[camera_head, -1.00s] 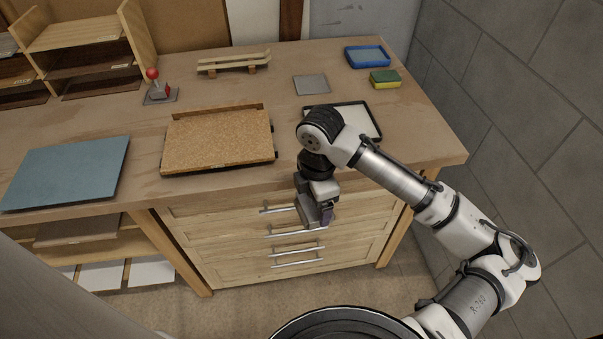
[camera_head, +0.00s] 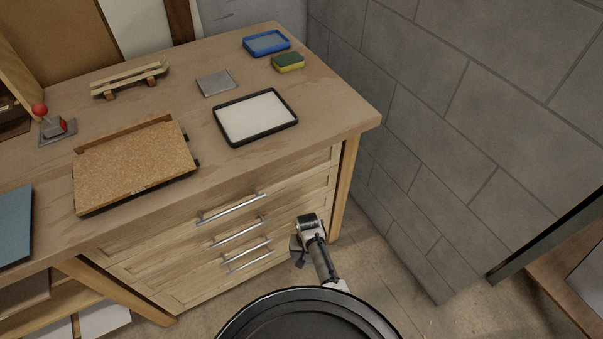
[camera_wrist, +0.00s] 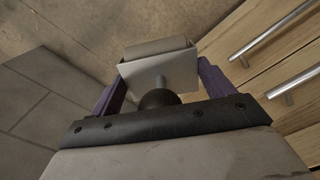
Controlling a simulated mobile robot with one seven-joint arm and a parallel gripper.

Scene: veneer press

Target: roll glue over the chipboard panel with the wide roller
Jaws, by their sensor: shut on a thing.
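The chipboard panel (camera_head: 135,168) lies flat on the workbench at the left in the head view, in a low holder with a raised back edge. A black-rimmed tray (camera_head: 256,117) with a white filling, apparently glue, lies to its right. In the wrist view my gripper (camera_wrist: 159,82) has its purple fingers shut on the wide roller (camera_wrist: 156,51), a pale cylinder with a grey frame and a dark round grip. In the head view my gripper (camera_head: 299,248) hangs low in front of the drawers, below the bench top; the roller cannot be made out there.
The workbench (camera_head: 330,95) also bears a blue tray (camera_head: 267,43), a sponge (camera_head: 289,62), a grey plate (camera_head: 216,83), a slatted rack (camera_head: 130,78) and a red-knobbed lever (camera_head: 41,110). Drawer handles (camera_head: 232,208) stick out beside my gripper. A block wall (camera_head: 430,130) stands right.

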